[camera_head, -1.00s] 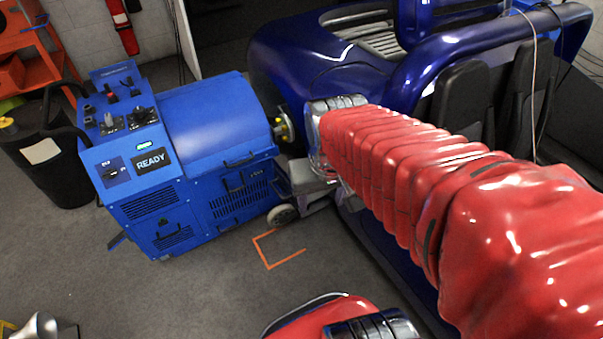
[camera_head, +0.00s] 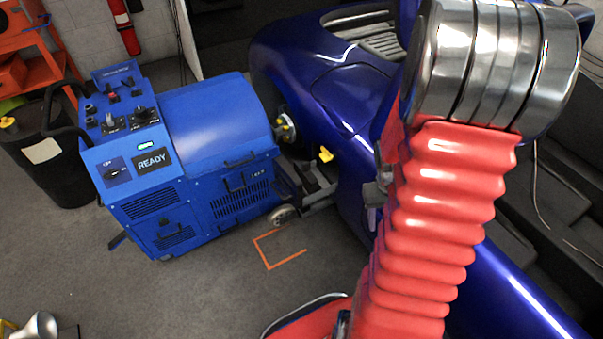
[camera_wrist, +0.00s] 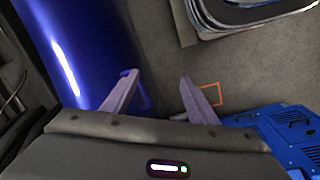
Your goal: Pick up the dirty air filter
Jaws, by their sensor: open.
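I cannot make out a dirty air filter in either current view. My gripper (camera_wrist: 157,77) is open in the wrist view. Its two pale fingers stand apart with nothing between them, one over the blue car body (camera_wrist: 85,50) and the other over grey floor. In the head view my gripper cannot be clearly made out, since my red-sleeved arm covers much of the right side.
The blue dynamometer (camera_head: 215,125) reads READY; it also shows in the wrist view (camera_wrist: 290,135). The blue car (camera_head: 320,85) stands right of it. A black bin (camera_head: 55,165) is at left. The floor around the orange mark (camera_head: 265,250) is clear.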

